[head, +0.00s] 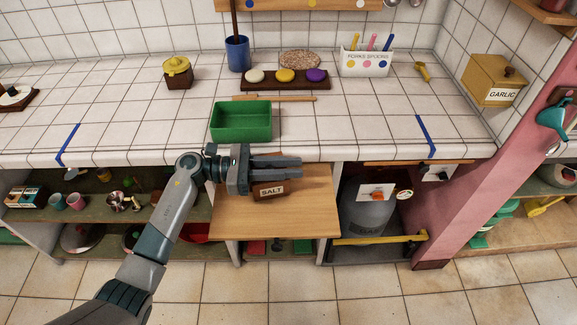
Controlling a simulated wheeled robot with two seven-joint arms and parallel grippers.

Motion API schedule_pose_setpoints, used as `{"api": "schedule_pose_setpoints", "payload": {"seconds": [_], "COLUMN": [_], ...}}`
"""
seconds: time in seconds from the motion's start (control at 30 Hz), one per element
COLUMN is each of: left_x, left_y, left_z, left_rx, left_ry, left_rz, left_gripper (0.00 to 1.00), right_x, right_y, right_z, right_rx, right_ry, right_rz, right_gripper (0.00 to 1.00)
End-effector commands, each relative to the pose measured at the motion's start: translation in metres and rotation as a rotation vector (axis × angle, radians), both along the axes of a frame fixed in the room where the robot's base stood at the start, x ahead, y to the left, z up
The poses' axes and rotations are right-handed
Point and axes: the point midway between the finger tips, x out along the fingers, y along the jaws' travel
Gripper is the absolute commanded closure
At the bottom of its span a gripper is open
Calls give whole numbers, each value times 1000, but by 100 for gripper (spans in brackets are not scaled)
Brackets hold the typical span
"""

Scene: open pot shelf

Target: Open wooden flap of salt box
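The salt box (271,190) is a brown wooden box with a white label reading SALT. It stands on a light wooden board (290,220) that juts out below the counter's front edge. My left gripper (298,167) points right just above and in front of the box in the picture, and covers its upper part and its flap. The gripper's two fingers lie close together near the middle of the palm, with nothing seen between them. Whether they touch the box cannot be told. My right gripper is not in view.
A green tray (241,134) sits on the counter (350,130) just behind my gripper. A grey container (368,212) stands under the counter at the right, beside a pink post (458,190).

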Motion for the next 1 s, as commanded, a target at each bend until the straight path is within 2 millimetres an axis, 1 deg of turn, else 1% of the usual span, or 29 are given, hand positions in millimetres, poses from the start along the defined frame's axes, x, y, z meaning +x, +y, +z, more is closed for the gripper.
{"api": "schedule_pose_setpoints", "payload": {"seconds": [0.03,0.07,0.37,0.53,0.77,1.0], "left_x": [0,0,1,2,8,17], "left_y": [0,0,0,1,1,1], "left_z": [0,0,0,3,11,22], "left_rx": [0,1,1,2,4,6], "left_ry": [1,1,10,51,175,361], "left_rz": [1,1,1,0,1,2], "left_gripper": [95,100,100,100,100,100], "right_x": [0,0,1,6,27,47], "right_y": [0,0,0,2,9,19], "right_z": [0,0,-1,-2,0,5], "right_rx": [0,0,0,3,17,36], "right_ry": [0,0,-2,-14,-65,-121], "right_rz": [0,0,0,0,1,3], "right_gripper": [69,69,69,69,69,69]}}
